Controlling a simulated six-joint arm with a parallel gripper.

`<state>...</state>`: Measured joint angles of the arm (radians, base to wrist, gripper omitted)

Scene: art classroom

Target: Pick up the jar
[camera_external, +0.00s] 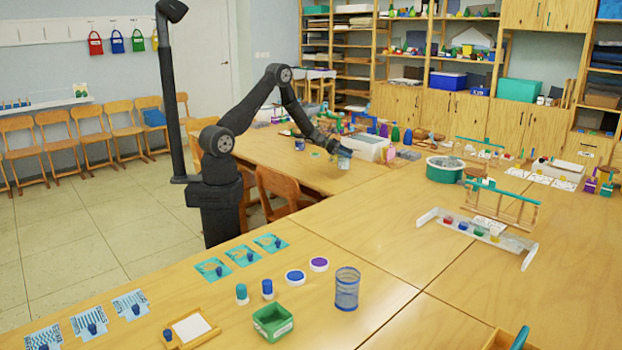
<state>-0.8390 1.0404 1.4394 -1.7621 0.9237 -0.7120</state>
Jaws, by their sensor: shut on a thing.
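My arm reaches over the far table, and my gripper (342,150) points down toward its right part. The gripper is shut on a small pale, see-through jar (344,162), which hangs below the fingers. The jar looks about upright. From this distance I cannot tell whether its base touches the table or is a little above it. The fingers are small and partly hidden by the wrist.
A white box (368,147) stands just behind the jar. A small blue jar (299,144) stands left of the gripper. A green round tub (445,169) is to the right. The table (300,168) in front of the gripper is mostly clear.

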